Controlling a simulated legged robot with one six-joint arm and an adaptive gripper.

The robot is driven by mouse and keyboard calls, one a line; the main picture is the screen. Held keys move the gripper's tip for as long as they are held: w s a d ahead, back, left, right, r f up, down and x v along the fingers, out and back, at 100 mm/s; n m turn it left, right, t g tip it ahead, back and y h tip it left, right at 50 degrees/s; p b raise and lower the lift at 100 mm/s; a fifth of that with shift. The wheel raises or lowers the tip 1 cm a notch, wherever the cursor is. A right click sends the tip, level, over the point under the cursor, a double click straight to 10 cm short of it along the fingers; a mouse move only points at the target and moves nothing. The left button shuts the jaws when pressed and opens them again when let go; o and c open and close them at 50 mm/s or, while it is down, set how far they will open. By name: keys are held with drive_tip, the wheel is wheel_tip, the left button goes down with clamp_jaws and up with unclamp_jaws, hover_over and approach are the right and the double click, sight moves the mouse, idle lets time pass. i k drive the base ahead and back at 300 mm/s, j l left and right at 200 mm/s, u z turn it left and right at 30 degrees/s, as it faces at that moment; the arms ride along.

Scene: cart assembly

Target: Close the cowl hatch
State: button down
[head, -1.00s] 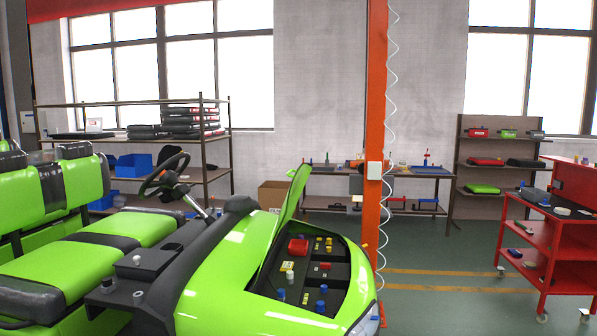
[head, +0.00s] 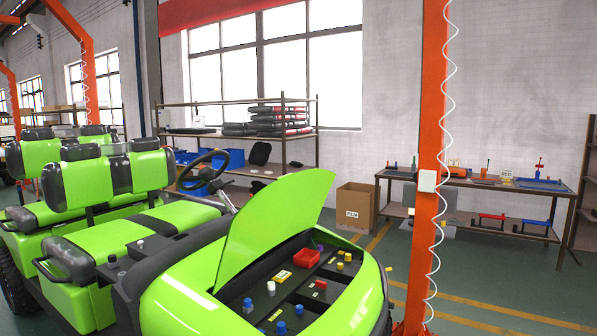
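The cowl hatch (head: 277,218) is a green curved panel on the front of the green cart (head: 185,297). It stands raised and tilted open, hinged on its left side in the head view. The open compartment (head: 322,289) beneath it shows a dark floor with a red bin (head: 306,258), blue and white knobs, and small yellow and red parts. My gripper is not in the head view.
An orange post (head: 432,150) with a coiled white hose stands right of the cart. A cardboard box (head: 356,208) and a workbench (head: 480,186) stand behind. A shelf rack (head: 317,140) is by the window. Green floor is clear at the right.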

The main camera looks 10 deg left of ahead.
sight(292, 204)
drive_tip(key=i+l+u, duration=0.1)
drive_tip(key=i+l, duration=0.3)
drive_tip(key=l, duration=0.25)
drive_tip(key=i+l+u, duration=0.25)
drive_tip(key=i+l, duration=0.15)
drive_tip(key=l, duration=0.25)
drive_tip(key=i+l+u, duration=0.1)
drive_tip(key=l, duration=0.25)
drive_tip(key=i, duration=0.05)
